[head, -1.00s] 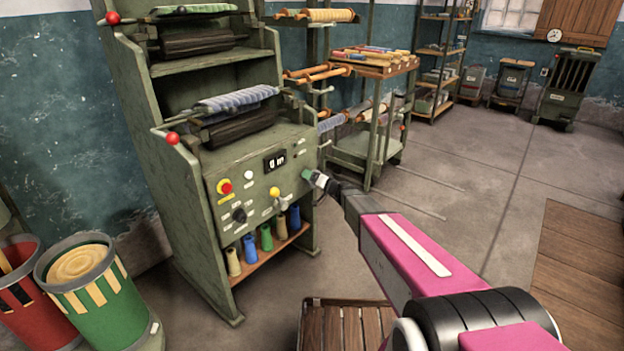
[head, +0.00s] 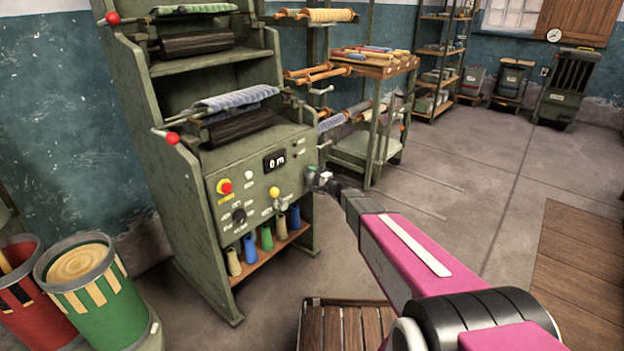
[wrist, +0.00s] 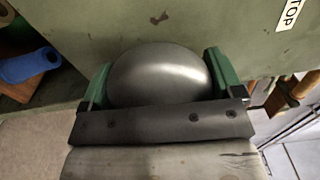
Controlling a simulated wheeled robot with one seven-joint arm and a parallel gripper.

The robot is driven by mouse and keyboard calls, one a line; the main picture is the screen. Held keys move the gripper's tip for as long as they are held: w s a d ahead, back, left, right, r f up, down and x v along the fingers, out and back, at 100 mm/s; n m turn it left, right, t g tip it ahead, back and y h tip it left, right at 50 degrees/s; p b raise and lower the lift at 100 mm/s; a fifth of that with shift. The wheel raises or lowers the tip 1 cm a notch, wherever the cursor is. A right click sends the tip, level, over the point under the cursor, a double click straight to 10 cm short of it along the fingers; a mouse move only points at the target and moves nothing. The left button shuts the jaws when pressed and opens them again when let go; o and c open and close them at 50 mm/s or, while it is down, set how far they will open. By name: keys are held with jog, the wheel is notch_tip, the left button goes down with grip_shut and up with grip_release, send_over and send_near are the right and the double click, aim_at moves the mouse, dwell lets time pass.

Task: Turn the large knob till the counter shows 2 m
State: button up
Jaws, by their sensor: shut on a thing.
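The green machine panel has a black counter (head: 275,161) that reads "0 m" in the head view. In the wrist view a large, smooth grey domed knob (wrist: 158,75) sits against the green panel. My gripper (wrist: 158,85) is shut on it, with a green finger on each side of the knob. In the head view my gripper (head: 316,178) is at the right edge of the panel, where it hides most of the knob.
A red button (head: 226,187), a black dial (head: 239,215) and a yellow-topped control (head: 274,192) are on the panel left of my gripper. Several coloured cones stand on the shelf below. A wooden crate (head: 340,325) is on the floor in front.

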jog(key=m, duration=0.6)
jog(key=shift+f+m, duration=0.1)
jog(key=shift+m, duration=0.2)
jog(key=m, duration=0.5)
jog(key=shift+m, duration=0.3)
jog(key=shift+s, duration=0.1)
jog(key=o, duration=0.7)
jog(key=shift+d, duration=0.1)
jog(key=v, duration=1)
jog(key=shift+s+d, duration=0.25)
